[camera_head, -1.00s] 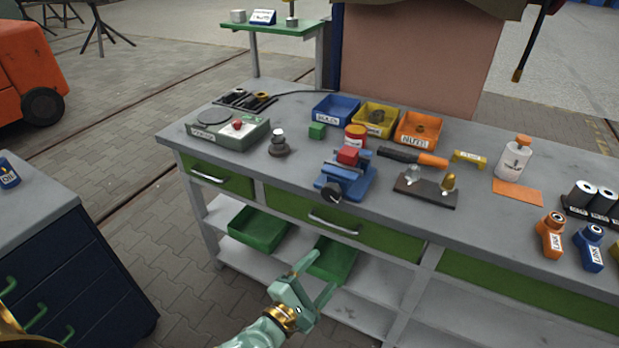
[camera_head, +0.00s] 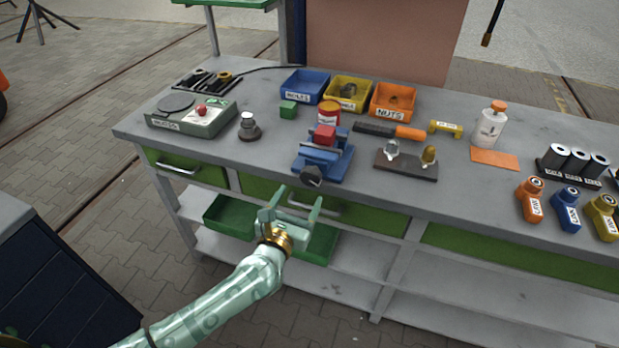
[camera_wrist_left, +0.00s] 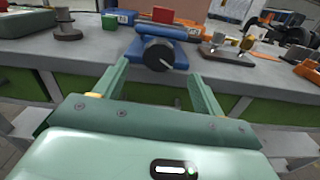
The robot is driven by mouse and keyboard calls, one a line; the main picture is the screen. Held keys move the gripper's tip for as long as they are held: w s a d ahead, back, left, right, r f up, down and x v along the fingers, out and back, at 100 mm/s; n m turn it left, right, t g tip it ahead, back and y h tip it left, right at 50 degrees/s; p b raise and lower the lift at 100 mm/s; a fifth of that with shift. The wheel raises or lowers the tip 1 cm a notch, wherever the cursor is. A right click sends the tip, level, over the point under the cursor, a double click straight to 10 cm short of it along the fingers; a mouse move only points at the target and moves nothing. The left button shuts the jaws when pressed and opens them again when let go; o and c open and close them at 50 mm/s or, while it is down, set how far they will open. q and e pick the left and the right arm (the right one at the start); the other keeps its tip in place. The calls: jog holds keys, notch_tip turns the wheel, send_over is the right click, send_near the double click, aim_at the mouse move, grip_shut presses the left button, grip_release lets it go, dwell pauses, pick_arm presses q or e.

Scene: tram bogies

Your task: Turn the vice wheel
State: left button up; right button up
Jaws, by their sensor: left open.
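The blue vice (camera_head: 322,158) stands near the front edge of the workbench, with a red block (camera_head: 325,134) at its top. Its dark round wheel (camera_head: 312,176) faces the front, at the bench edge. In the left wrist view the wheel (camera_wrist_left: 158,54) shows with a pale mark on its face, ahead of and between the fingers. My left gripper (camera_head: 291,203) is open and empty, in front of the bench, a little below and to the left of the wheel, apart from it. In the wrist view its two fingers (camera_wrist_left: 158,82) point toward the vice. My right gripper is out of view.
Left of the vice are a dark weight (camera_head: 249,128) and a green-grey scale (camera_head: 192,118). Right of it stands a dark block with bulbs (camera_head: 405,166). Bins, such as the blue bin (camera_head: 305,86), line the back. A drawer handle (camera_head: 313,206) is near my gripper.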

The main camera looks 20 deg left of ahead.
aim_at(310, 179)
pick_arm(q)
jog(key=w+b, duration=0.1)
jog(key=w, duration=0.7)
jog(key=shift+d, duration=0.1)
jog(key=c, duration=1)
